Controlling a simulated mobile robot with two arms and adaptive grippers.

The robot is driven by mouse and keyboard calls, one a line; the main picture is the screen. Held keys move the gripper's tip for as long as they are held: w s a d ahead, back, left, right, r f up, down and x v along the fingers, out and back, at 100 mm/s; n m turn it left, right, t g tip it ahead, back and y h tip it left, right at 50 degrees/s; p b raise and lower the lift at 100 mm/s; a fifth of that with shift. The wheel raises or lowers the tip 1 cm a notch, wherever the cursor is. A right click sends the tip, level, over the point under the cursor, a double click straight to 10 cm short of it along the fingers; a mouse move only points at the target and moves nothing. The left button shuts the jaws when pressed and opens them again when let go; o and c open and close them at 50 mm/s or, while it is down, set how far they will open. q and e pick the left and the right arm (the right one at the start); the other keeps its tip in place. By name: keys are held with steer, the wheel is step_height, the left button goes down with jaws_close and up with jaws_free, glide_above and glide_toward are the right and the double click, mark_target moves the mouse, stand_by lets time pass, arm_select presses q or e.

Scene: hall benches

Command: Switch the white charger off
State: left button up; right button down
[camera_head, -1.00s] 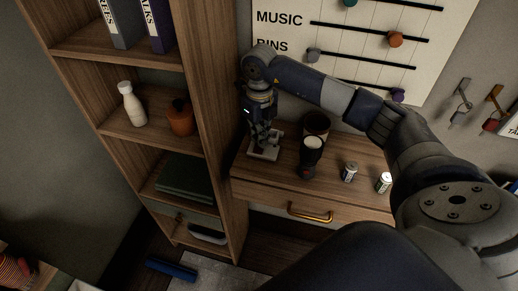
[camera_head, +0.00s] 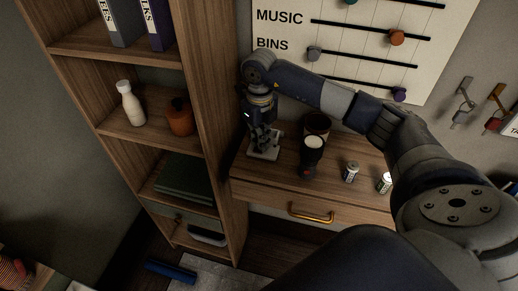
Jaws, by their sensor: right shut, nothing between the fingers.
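The white charger (camera_head: 257,153) is a small flat device on the desk top, close to the bookcase side. My right gripper (camera_head: 263,143) points down right over it, its fingers shut with nothing between them. The fingers and wrist hide much of the charger, so its switch cannot be made out. I cannot tell whether the fingertips touch it. My left gripper is not in view.
A black flashlight (camera_head: 311,158) stands beside the charger, with a dark brown cup (camera_head: 317,124) behind it. The tall bookcase (camera_head: 215,110) walls off the left side.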

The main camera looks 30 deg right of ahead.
steer(key=shift+s+f, duration=0.1)
steer(key=shift+f, duration=0.05)
steer(key=shift+r+p, duration=0.65)
steer(key=shift+r, duration=0.25)
steer(key=shift+r+p, duration=1.6)
steer(key=shift+r, duration=1.1)
steer(key=shift+f, duration=0.1)
